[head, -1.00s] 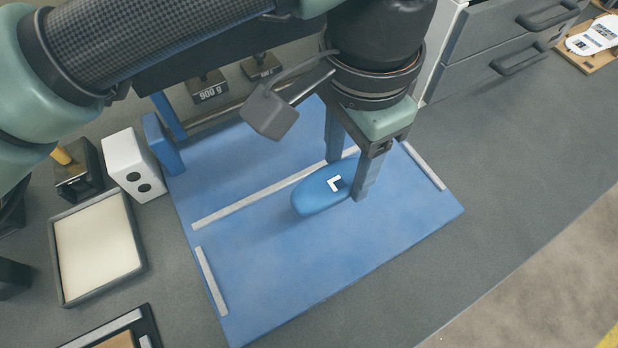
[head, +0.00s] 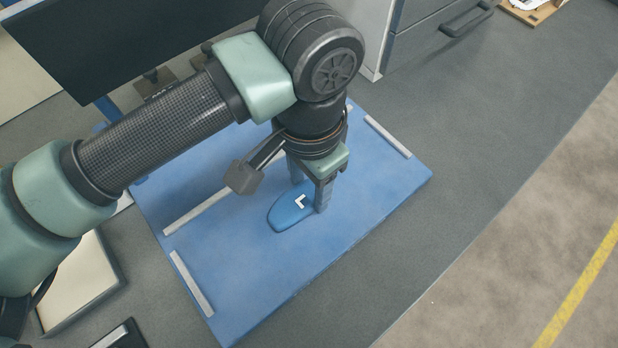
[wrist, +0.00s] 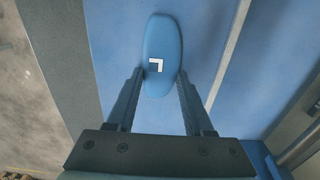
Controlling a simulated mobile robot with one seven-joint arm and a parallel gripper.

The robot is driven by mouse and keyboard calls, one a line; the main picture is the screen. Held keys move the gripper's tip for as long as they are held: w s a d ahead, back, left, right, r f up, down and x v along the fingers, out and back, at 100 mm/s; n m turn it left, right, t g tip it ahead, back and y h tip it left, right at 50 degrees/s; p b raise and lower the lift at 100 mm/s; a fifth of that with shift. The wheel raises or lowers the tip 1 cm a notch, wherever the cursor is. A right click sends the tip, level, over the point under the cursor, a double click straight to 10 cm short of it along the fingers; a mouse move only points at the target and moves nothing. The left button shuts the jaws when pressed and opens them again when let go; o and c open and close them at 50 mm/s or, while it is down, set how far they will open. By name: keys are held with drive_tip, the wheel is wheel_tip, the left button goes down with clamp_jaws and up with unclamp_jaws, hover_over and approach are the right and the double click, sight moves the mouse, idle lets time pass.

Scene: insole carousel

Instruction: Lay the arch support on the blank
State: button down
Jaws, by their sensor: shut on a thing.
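The arch support, a blue rounded oblong pad (head: 284,217) with a white L-shaped mark, is over the blue mat (head: 245,290) in the head view. My gripper (head: 309,193) points down and is shut across one end of it. In the wrist view the pad (wrist: 163,35) lies between the two fingertips (wrist: 160,76), with its longer part sticking out beyond them. I cannot tell whether the pad touches the mat. A pale insole shape (head: 525,3) on a wooden board (head: 540,14), perhaps the blank, is cut off at the top right edge.
Pale strips (head: 192,284) lie on the mat. A grey drawer unit (head: 415,45) stands behind it. A shallow cream-filled tray (head: 80,285) is at the left, partly hidden by my arm. The grey bench right of the mat is clear.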

drive_tip(key=shift+f+b, duration=0.2)
drive_tip(key=shift+b, duration=0.1)
drive_tip(key=shift+c, duration=1.4)
unclamp_jaws()
drive_tip(key=shift+r, duration=0.1)
drive_tip(key=shift+r, duration=0.1)
